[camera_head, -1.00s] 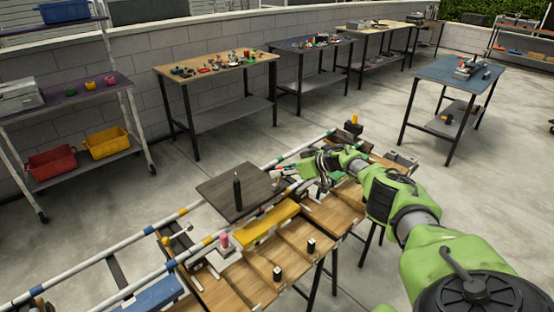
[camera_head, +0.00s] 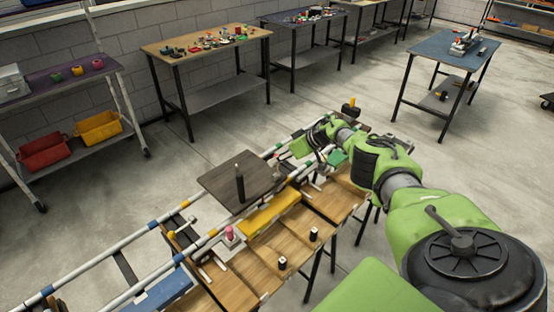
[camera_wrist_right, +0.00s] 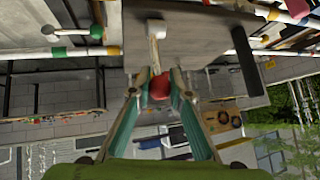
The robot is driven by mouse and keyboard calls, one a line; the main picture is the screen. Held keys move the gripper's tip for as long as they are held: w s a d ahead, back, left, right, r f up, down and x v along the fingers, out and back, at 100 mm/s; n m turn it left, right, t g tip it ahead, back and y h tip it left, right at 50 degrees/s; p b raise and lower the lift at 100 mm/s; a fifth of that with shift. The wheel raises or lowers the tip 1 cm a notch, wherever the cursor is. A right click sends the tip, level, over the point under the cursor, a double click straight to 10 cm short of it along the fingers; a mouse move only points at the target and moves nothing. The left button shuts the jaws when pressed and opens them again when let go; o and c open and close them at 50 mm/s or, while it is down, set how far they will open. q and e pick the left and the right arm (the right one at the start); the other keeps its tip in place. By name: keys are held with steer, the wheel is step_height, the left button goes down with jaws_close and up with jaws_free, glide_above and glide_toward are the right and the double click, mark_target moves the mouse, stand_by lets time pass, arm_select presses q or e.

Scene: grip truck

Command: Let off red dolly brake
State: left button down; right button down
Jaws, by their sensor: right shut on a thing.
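In the right wrist view, a round red knob (camera_wrist_right: 160,90) sits on the end of a pale lever stick (camera_wrist_right: 154,52). The stick comes from a white block (camera_wrist_right: 157,27) on a grey plate. The teal fingers of my right gripper (camera_wrist_right: 160,80) are shut on the red knob, one on each side. In the head view, my right gripper (camera_head: 317,150) is at the far end of the bench of rails and wooden boards (camera_head: 242,291). The red knob is hidden there behind the hand. My left gripper is not in view.
A dark square plate (camera_head: 222,181) with a black upright handle (camera_head: 239,184) and a yellow block (camera_head: 272,213) lie near the hand. A pink knob (camera_head: 229,233) stands closer. A black and yellow piece (camera_head: 350,107) stands beyond. Open concrete floor lies right of the bench.

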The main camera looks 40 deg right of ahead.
steer(key=shift+d, duration=0.1)
stand_by(0.3)
steer(key=c, duration=1.9)
jaws_free()
steer(key=shift+s+d+r, duration=0.3)
steer(key=shift+r, duration=0.1)
steer(key=v, duration=1)
steer(key=shift+s+r, duration=0.25)
steer(key=shift+r, duration=0.1)
